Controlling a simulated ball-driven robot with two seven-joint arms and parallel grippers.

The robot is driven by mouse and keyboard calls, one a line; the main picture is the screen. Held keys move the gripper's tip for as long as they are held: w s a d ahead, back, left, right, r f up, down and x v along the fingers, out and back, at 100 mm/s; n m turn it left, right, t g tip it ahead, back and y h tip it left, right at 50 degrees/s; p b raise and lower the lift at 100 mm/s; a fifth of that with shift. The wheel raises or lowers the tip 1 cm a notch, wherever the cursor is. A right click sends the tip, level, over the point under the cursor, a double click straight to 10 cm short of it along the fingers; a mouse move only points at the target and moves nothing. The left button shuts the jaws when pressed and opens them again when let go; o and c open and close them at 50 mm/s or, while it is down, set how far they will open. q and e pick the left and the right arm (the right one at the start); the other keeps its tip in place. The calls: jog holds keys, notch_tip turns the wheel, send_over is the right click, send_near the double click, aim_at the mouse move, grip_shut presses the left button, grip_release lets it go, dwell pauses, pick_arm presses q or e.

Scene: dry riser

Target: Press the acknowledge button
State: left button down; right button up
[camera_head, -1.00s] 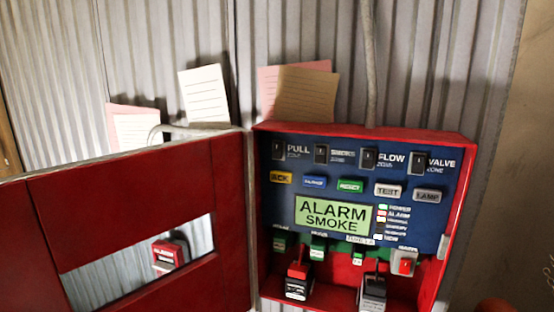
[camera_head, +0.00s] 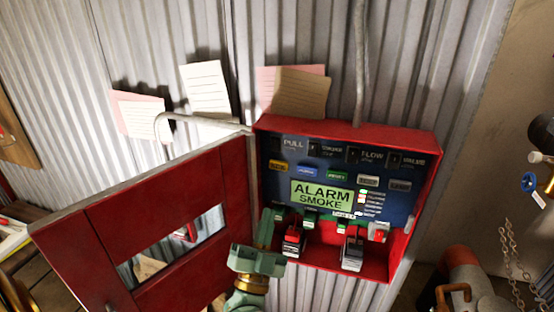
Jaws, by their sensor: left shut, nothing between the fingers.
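The red alarm panel box (camera_head: 345,128) hangs on the corrugated wall with its door (camera_head: 120,215) swung open to the left. The yellow ACK button (camera_head: 279,167) is at the left end of the button row on the blue faceplate. The green display (camera_head: 321,194) below it reads ALARM SMOKE. My left gripper (camera_head: 266,225) is green with a brass-coloured wrist. It is shut and empty, pointing up in front of the box's lower left corner, below the ACK button. My right gripper is not in view.
Red pipework (camera_head: 470,280), a chain and a blue-handled valve (camera_head: 528,182) are at the right.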

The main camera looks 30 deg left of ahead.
aim_at(279, 165)
pick_arm(q)
jog(key=r+y, duration=0.1)
jog(key=r+n+y, duration=0.1)
jog(key=r, duration=0.1)
jog(key=s+a+r+y, duration=0.1)
jog(key=shift+s+r+n+y+p, duration=0.1)
jog(key=shift+r+n+y+p, duration=0.2)
jog(key=shift+r+n, duration=0.1)
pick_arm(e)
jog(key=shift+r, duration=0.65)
pick_arm(q)
jog(key=shift+w+a+b, duration=0.35)
jog(key=shift+w+b, duration=0.15)
jog(key=shift+w, duration=0.95)
jog(key=shift+w+a+b, duration=0.3)
jog(key=shift+w+b, duration=0.15)
jog(key=shift+w, duration=0.95)
jog(key=shift+w+a+b, duration=0.35)
jog(key=shift+w+b, duration=0.15)
jog(key=shift+w, duration=0.95)
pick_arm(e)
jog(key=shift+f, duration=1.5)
pick_arm(q)
jog(key=shift+w, duration=0.15)
jog(key=shift+w+a, duration=0.1)
jog(key=shift+w, duration=0.15)
